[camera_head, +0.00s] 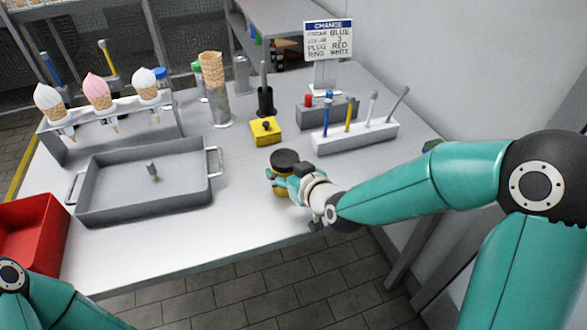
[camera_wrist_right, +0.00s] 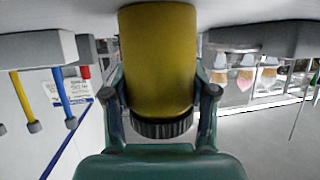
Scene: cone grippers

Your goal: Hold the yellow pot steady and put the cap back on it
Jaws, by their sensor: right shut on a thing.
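The yellow pot (camera_wrist_right: 158,60) stands on the table near its front edge; in the head view only a little of its yellow side (camera_head: 279,190) shows beside my gripper. A round black cap (camera_head: 284,158) shows at its top. The right wrist view is upside down, and the cap's ribbed black edge (camera_wrist_right: 162,128) meets the yellow body there without a clear gap; I cannot tell how firmly it sits. My right gripper (camera_head: 287,176) is shut on the pot, one finger on each side in the wrist view (camera_wrist_right: 160,93). My left gripper is out of view.
A grey tray (camera_head: 100,212) with a small item and a red bin (camera_head: 30,232) stand left. A yellow block (camera_head: 266,139), a white rack (camera_head: 352,139) with rods and a sign (camera_head: 328,40) stand behind. Ice-cream cones fill a stand (camera_head: 75,153). The table's front middle is clear.

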